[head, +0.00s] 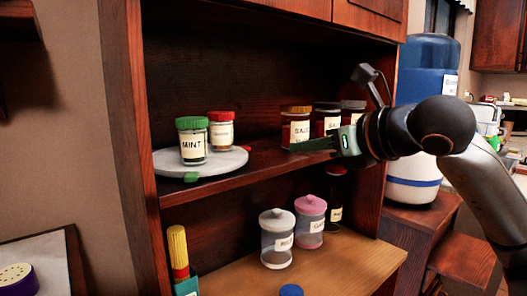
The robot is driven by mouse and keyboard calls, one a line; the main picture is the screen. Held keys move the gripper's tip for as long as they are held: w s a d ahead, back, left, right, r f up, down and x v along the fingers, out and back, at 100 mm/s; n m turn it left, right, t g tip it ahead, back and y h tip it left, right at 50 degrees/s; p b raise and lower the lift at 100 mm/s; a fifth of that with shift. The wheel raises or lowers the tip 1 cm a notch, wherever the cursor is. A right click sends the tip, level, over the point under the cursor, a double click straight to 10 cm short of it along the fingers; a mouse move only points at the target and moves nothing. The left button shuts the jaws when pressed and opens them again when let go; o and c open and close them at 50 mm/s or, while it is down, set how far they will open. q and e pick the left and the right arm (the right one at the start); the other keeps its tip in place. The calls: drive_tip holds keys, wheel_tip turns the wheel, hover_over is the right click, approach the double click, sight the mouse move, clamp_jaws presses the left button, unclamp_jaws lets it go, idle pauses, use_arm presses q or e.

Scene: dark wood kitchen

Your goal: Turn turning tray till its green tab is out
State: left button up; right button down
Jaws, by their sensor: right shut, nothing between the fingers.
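The turning tray (232,162) is a round pale grey disc on the upper shelf at the left. Its green tab (191,177) shows at the front rim, facing out of the shelf. A red tab (246,148) shows at its right rim. A green-lidded jar labelled MINT (193,145) and a red-lidded jar (222,132) stand on it. My right gripper (296,147) is shut and empty, pointing left to the right of the tray and apart from it. It is in front of a brown-lidded jar. My left gripper is not in view.
Several labelled jars, one brown-lidded (296,127), stand at the shelf's right. Below are a white-lidded jar (277,242) and a pink-lidded jar (310,222). The cabinet's left side panel (130,120) rises close to the tray. The shelf between tray and gripper is clear.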

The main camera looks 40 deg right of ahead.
sight(259, 160)
drive_tip(key=p+x, duration=0.1)
drive_tip(key=x, duration=0.3)
drive_tip(key=p+x, duration=0.1)
drive_tip(key=x, duration=0.3)
drive_tip(key=p+x, duration=0.1)
drive_tip(key=x, duration=0.3)
drive_tip(key=shift+w+a+r, duration=0.1)
drive_tip(key=shift+w+r, duration=0.2)
drive_tip(key=shift+w, duration=0.6)
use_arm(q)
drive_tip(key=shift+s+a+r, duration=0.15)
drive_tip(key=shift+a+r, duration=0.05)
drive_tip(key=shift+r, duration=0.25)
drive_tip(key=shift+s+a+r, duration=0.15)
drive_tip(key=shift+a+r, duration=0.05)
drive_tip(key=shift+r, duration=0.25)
